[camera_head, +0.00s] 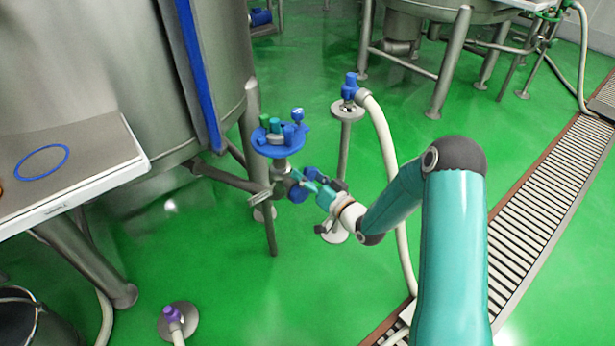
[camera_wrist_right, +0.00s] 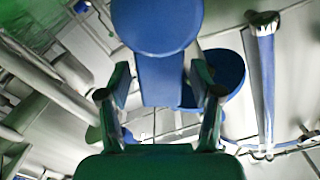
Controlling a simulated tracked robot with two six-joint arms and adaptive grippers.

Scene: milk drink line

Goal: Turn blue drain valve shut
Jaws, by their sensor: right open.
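My right arm (camera_head: 453,250) reaches in from the right, and its gripper (camera_head: 305,182) is beside a blue part, the drain valve (camera_head: 297,194), below a round blue tray. In the right wrist view the open gripper (camera_wrist_right: 162,100) has one green finger on each side of a flat blue bar. This bar of the valve (camera_wrist_right: 162,78) hangs from a round blue disc. Whether the fingers touch the bar I cannot tell. In the head view the fingers partly cover the valve. My left gripper is not in view.
The blue tray (camera_head: 262,148) with small blue and green parts stands just above the gripper. A steel tank (camera_head: 110,60) stands behind on the left. A post with a blue fitting (camera_head: 350,88) and white hose (camera_head: 382,135) stands right of the tray. Green floor lies open in front.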

